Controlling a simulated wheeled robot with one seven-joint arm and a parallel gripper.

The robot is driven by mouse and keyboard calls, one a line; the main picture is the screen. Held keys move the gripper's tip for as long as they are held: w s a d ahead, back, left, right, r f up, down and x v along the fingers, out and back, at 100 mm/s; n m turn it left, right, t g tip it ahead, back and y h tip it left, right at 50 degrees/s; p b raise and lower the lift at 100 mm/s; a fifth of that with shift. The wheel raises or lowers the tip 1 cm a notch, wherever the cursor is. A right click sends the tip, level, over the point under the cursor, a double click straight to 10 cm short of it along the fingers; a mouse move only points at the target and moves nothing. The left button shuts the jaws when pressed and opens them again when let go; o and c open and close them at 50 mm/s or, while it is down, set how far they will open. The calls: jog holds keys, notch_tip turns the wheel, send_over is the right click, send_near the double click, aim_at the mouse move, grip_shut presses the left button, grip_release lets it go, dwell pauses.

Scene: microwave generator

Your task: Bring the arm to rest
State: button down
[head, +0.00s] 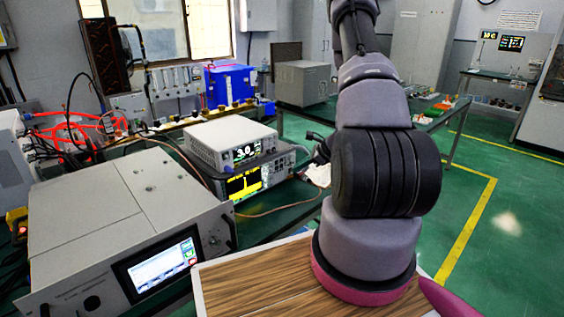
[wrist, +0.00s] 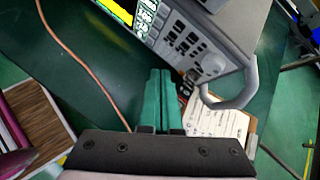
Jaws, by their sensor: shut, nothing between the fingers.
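My gripper (wrist: 160,75) shows in the wrist view with its two green fingers side by side and touching, and nothing is held between them. It points over the dark green bench top (wrist: 103,95), close to the grey bench instrument (wrist: 225,55) and its handle. A clipboard with a paper (wrist: 215,125) lies just right of the fingers. In the head view my grey arm stands bent upward at the right of centre. The arm largely hides the gripper there, and its fingers cannot be made out.
In the head view a large grey generator (head: 95,215) with a lit screen fills the left front. Two stacked instruments (head: 228,138) stand behind it. A blue box (head: 230,84) is at the back. A thin reddish cable (wrist: 85,65) crosses the bench. Green floor (head: 505,225) is clear at right.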

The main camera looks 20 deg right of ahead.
dwell(0.5)
jog(key=s+a+r+n+g+y, duration=0.1)
jog(key=s+a+r+n, duration=0.15)
jog(key=a+r, duration=0.45)
jog(key=s+a+r+n+g, duration=0.15)
jog(key=r+n, duration=0.25)
jog(key=r, duration=0.6)
jog(key=s+a+r+n+y, duration=0.1)
jog(key=a+r+n, duration=0.35)
jog(key=r, duration=0.45)
jog(key=s+a+r+n+t+h, duration=0.1)
jog(key=s+r+n+h, duration=0.2)
jog(key=s+r, duration=0.4)
jog(key=s+a+r+n+t+h, duration=0.1)
jog(key=s+r+n, duration=0.5)
jog(key=s, duration=0.7)
notch_tip(320, 180, up, 3)
jog(key=shift+a+f+n+h, duration=0.2)
jog(key=shift+a+n+h, duration=0.1)
jog(key=shift+a+h, duration=0.5)
jog(key=shift+w+d, duration=0.1)
